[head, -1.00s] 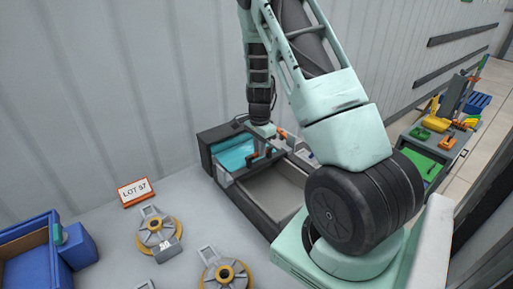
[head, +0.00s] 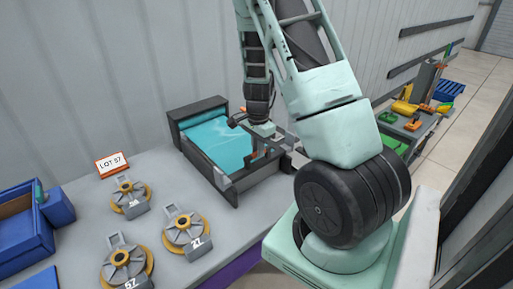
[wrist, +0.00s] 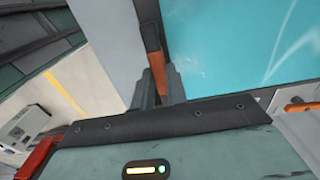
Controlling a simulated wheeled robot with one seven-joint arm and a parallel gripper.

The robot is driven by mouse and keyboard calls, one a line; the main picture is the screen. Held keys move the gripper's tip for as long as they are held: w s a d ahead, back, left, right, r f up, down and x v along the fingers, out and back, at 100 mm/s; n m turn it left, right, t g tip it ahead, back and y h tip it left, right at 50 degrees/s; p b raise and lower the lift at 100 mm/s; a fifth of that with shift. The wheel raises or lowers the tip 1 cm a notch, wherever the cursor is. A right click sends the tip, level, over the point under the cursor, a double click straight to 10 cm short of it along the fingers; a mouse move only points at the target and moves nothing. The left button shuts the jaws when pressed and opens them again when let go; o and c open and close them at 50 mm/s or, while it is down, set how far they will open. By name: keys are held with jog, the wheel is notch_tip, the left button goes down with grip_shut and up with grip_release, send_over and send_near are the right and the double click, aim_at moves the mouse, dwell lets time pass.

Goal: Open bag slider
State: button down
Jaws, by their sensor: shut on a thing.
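A grey-framed tray (head: 224,192) with a dark back end stands on the grey table. A cyan sheet (head: 215,138) spans most of it, up to a grey crossbar near the front right end. My gripper (head: 262,148) is over that crossbar; the arm and housing partly hide it. In the wrist view my gripper (wrist: 160,86) is shut on a brown-orange slider handle (wrist: 151,42), with the cyan sheet (wrist: 240,45) right beside it. How the handle joins the crossbar is hidden.
A LOT 57 sign (head: 112,164) and several grey-and-yellow round pieces (head: 184,231) lie on the table. A blue bin (head: 22,240) stands at the left. A cart (head: 410,125) with coloured items is at the back right. A ribbed wall runs behind the tray.

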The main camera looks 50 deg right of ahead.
jog(key=c, duration=1.4)
grip_release()
notch_tip(320, 180, up, 18)
jog(key=b, duration=0.1)
jog(key=shift+f, duration=0.25)
jog(key=a+f+n+y+b, duration=0.1)
jog(key=a+f+n+b, duration=0.15)
jog(key=a+n, duration=1.75)
jog(key=s+a+f+n, duration=0.2)
jog(key=s+a+n, duration=0.2)
jog(key=s+a, duration=0.4)
jog(key=s+a+f+n+b, duration=0.1)
jog(key=s+a+n, duration=0.3)
jog(key=s+a, duration=0.4)
jog(key=a, duration=0.6)
jog(key=shift+s+a+f, duration=0.2)
jog(key=shift+a+f, duration=0.1)
jog(key=shift+f, duration=0.05)
